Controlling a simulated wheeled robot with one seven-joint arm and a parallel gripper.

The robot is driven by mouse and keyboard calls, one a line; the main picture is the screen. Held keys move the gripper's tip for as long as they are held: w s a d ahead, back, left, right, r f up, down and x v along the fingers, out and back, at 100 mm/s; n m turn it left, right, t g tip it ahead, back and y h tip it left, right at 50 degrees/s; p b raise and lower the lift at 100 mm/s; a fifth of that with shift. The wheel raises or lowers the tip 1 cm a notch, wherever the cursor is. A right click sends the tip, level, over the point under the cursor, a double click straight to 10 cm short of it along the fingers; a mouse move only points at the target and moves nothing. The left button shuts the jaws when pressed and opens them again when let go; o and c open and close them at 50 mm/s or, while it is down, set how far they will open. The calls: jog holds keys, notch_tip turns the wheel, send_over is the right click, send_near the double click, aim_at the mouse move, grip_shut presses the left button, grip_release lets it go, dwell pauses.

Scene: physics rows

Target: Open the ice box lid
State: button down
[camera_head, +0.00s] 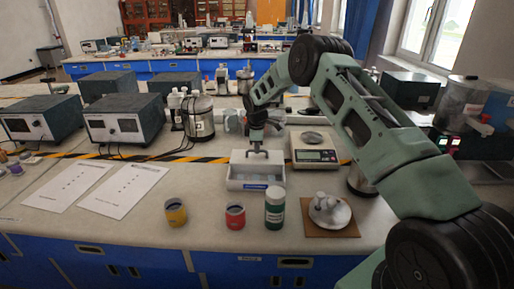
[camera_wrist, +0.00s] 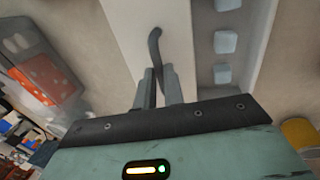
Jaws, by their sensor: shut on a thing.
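The ice box (camera_head: 232,184) is a white open-topped tray-like box on the near bench, in the middle of the head view. Its white lid (camera_wrist: 122,28) covers the back part, and pale blue ice cubes (camera_wrist: 226,42) show in the uncovered strip at the front. A dark curved handle (camera_wrist: 155,42) stands on the lid. My gripper (camera_wrist: 159,80) is shut on this handle; in the head view my gripper (camera_head: 258,151) is above the box from behind. The exact grip contact is partly hidden by the fingers.
A digital scale (camera_head: 315,152) stands close to the right of the box. A yellow cup (camera_head: 175,213), a red cup (camera_head: 235,216), a green-white bottle (camera_head: 274,207) and a board with a white object (camera_head: 330,212) are in front. Papers (camera_head: 125,188) lie to the left.

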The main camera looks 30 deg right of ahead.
jog(key=c, duration=1.5)
grip_release()
jog(key=s+r+b, duration=0.1)
jog(key=r, duration=0.4)
jog(key=s+a+r+b, duration=0.1)
jog(key=r, duration=0.5)
jog(key=a+r+b, duration=0.1)
jog(key=r, duration=0.5)
jog(key=shift+s+r, duration=0.1)
jog(key=shift+s, duration=0.3)
